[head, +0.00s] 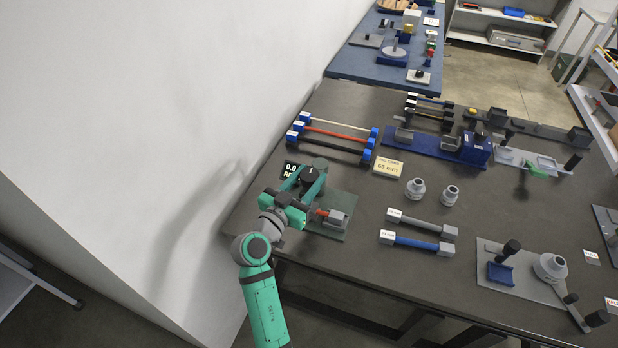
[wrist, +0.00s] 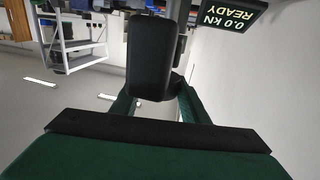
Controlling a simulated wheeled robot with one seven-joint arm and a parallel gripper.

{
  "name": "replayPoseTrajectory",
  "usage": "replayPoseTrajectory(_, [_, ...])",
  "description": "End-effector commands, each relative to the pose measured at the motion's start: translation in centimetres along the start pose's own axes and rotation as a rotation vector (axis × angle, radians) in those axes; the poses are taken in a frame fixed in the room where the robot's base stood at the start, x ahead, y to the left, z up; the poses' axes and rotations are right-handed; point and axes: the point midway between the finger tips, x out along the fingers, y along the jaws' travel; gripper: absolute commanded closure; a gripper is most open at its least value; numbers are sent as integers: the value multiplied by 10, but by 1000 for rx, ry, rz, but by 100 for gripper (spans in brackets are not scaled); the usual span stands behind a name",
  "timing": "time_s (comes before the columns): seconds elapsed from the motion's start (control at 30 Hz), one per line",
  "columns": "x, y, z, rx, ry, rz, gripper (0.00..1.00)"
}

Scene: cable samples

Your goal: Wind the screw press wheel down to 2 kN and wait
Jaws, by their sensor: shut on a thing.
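The screw press stands on a grey-green base plate (head: 343,230) at the left of the dark table, with a dark round wheel (head: 311,174) on top. My green gripper (head: 302,193) is at the press, shut on a dark part of the wheel. In the wrist view a black rounded grip (wrist: 152,55) sits between the green fingers (wrist: 155,105); the exact contact is partly hidden. The press display (wrist: 230,16) reads 0.0 kN READY; it is partly hidden in the head view (head: 291,168). A red piece (head: 324,213) lies low at the press beside a grey block (head: 337,218).
Cable samples with blue ends (head: 338,134) lie behind the press, near a 65 mm sign (head: 387,167). Two grey-ended samples (head: 417,242) and two grey collars (head: 415,189) lie to the right. A white wall (head: 170,120) is close on the left.

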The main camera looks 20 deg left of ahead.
Motion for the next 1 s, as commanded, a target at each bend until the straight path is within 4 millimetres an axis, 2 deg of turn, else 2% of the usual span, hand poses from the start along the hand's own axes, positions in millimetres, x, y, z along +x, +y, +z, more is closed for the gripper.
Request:
replayPoseTrajectory(0.2, [1,0,2,-2,-3,103,82])
replayPoseTrajectory(0.57, [1,2,2,0,-3,116,82])
replayPoseTrajectory(0.6, [1,2,2,0,-3,116,50])
replayPoseTrajectory(0.63, [1,2,2,0,-3,116,43])
replayPoseTrajectory(1.0, [-3,0,1,1,0,113,40])
